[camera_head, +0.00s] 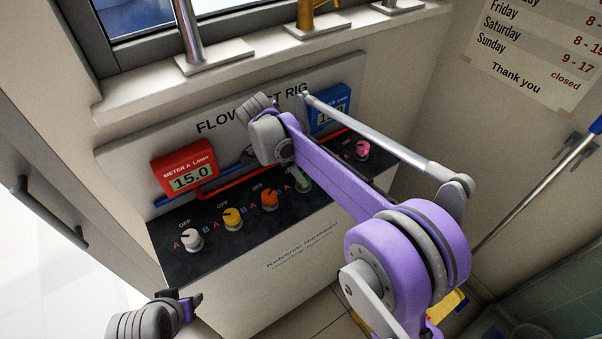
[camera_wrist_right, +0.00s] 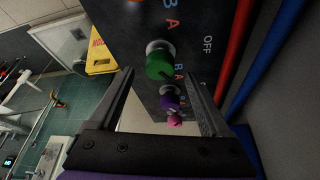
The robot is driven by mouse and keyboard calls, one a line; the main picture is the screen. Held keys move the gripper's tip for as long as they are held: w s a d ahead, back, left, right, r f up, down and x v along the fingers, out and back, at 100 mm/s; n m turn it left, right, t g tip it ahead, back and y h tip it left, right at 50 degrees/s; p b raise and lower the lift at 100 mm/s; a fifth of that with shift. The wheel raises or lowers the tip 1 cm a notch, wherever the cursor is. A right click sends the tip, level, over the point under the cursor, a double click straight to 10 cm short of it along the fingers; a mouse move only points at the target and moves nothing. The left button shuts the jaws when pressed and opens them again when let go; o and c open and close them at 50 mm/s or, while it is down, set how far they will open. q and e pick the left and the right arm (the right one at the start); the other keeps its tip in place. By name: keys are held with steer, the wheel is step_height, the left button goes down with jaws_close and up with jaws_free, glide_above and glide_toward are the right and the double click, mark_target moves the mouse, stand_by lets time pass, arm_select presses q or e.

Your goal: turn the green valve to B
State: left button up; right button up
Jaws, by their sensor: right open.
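The green valve (camera_head: 303,182) is a round knob on the black strip of the rig, partly hidden by my right arm in the head view. In the right wrist view the green knob (camera_wrist_right: 160,60) shows clearly, with OFF beside it and A and B letters near it. I cannot tell for sure where its pointer is set. My right gripper (camera_wrist_right: 162,78) is open, its fingers on either side of the knob's line; contact is not visible. My left gripper (camera_head: 190,301) is low at the left, away from the valves; its jaws are unclear.
White (camera_head: 192,240), yellow (camera_head: 232,217) and orange (camera_head: 269,198) knobs are left of the green one. A purple knob (camera_wrist_right: 169,102) and a pink knob (camera_head: 362,149) are beyond it. Red meter A (camera_head: 185,170) reads 15.0. A blue meter (camera_head: 330,108) is partly covered. Pipes run above the knobs.

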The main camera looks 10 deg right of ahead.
steer(key=v, duration=0.7)
steer(key=shift+r, duration=0.4)
steer(key=shift+a, duration=0.15)
